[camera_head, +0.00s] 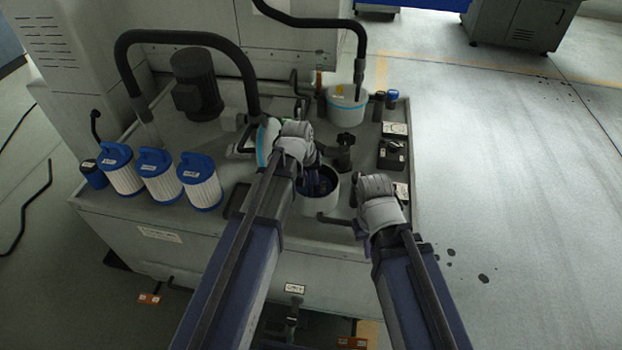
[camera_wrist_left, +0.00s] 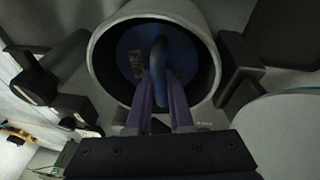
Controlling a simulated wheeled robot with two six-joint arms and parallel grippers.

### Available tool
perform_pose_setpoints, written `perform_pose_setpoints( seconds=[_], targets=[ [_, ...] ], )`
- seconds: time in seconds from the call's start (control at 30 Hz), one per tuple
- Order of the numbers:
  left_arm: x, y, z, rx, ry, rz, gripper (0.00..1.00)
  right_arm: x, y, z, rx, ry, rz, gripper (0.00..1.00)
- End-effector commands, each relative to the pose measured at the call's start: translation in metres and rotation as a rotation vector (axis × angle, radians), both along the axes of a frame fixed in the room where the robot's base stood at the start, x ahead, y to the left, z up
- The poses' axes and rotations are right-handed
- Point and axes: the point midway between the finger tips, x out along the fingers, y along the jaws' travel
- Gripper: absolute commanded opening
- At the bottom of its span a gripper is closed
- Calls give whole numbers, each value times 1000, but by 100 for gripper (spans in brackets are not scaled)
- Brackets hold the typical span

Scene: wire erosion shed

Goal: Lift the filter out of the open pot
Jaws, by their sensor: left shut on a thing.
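The open pot (camera_head: 322,208) is a white cylinder in the middle of the grey machine top, partly hidden by my left wrist. In the left wrist view, I look into the pot (camera_wrist_left: 208,45) past its pale rim. The filter (camera_wrist_left: 132,50) sits inside, with a round blue top, a label and a raised blue handle. My left gripper (camera_wrist_left: 161,92) has its purple fingers shut on the handle. In the head view, a little of the blue filter (camera_head: 318,184) shows below my left gripper (camera_head: 310,172).
Several white filters with blue caps (camera_head: 160,175) stand at the left. A teal-edged round lid (camera_head: 265,143) is just left of the pot. A closed pot (camera_head: 346,107) with a hose stands behind. A dark valve knob (camera_head: 345,140) and small black boxes (camera_head: 391,155) are nearby.

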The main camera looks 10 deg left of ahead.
Motion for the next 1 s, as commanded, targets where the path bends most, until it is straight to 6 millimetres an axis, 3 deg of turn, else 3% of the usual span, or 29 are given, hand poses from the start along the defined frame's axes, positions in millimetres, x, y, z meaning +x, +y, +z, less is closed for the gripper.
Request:
perform_pose_setpoints(
  seconds=[0.03,1.0],
  targets=[
    [0,0,14,-1,-1,0,0,0,0,14,0,0,0,0],
    [1,0,187,-1,-2,0,0,0,0,186,0,0,-1,0]
  ],
)
